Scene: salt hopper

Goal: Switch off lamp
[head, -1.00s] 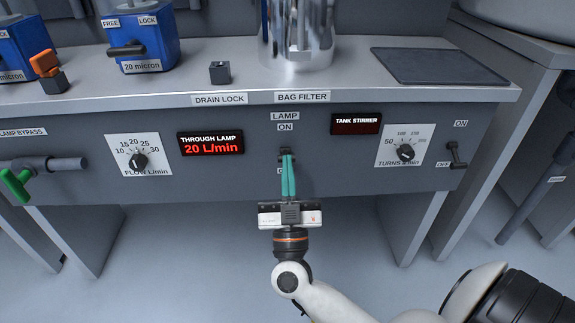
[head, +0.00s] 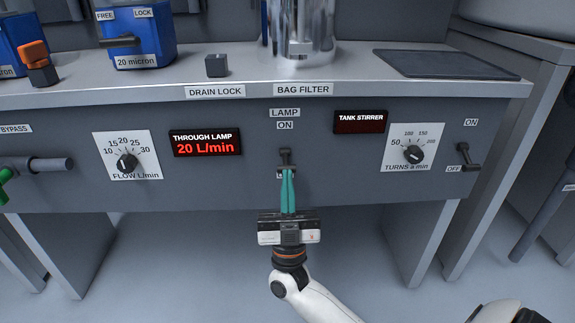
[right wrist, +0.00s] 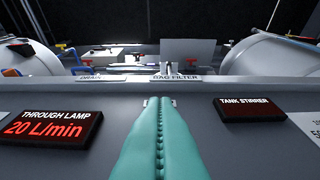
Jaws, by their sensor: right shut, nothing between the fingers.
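The lamp switch (head: 285,155) is a small dark lever on the grey front panel, below the LAMP and ON labels (head: 285,119). Its handle appears to stand up toward ON. An OFF label below it is mostly covered by my fingertips. My right gripper (head: 287,172) is shut and empty, its teal fingers pointing at the panel just below the handle. I cannot tell whether they touch it. In the right wrist view the shut fingers (right wrist: 159,100) hide the switch. My left gripper is not in view.
The THROUGH LAMP display (head: 207,143) reads 20 L/min; the TANK STIRRER display (head: 360,122) is dark. A flow dial (head: 127,162) is left, a turns dial (head: 413,153) and stirrer switch (head: 464,154) right. The space under the counter is open.

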